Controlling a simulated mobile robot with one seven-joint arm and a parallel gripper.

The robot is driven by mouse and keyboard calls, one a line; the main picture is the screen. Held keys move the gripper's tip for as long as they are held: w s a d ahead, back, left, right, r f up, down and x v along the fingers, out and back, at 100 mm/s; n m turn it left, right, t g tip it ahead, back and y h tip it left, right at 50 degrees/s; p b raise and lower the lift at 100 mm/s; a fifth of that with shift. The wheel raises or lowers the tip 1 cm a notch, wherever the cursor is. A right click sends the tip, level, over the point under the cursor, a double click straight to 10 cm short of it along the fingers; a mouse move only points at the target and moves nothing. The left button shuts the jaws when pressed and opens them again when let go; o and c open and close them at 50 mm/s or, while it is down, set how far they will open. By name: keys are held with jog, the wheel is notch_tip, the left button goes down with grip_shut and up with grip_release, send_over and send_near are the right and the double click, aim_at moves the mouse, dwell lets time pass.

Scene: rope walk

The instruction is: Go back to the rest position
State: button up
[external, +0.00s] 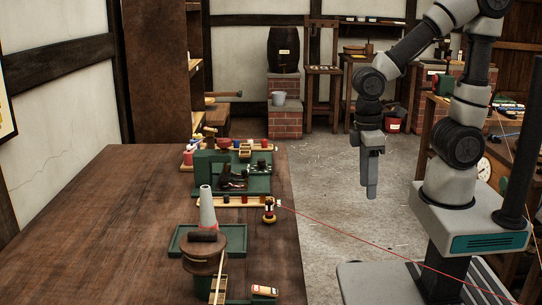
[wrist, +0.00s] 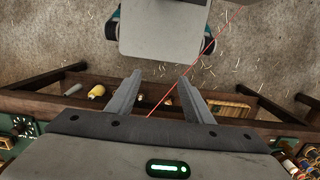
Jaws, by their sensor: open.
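My gripper (external: 371,182) hangs pointing down in the external view, over the open floor to the right of the wooden table (external: 100,220). It is apart from the table and everything on it. In the wrist view my gripper (wrist: 160,85) shows two grey fingers spread apart with nothing between them. My arm is bent, with the elbow high at the upper right.
The table bears a green machine (external: 232,180), a grey-white cone (external: 207,210) on a green tray (external: 240,240), and a wooden spool (external: 204,255). A red line (external: 350,238) runs from the table's edge past my base. A barrel (external: 283,50) stands on bricks behind.

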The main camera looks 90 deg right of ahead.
notch_tip(320, 180, up, 28)
jog(key=w+t+p, duration=0.2)
jog(key=t+p, duration=0.4)
jog(key=p, duration=0.7)
jog(key=shift+f+t, duration=0.2)
jog(key=shift+t, duration=0.2)
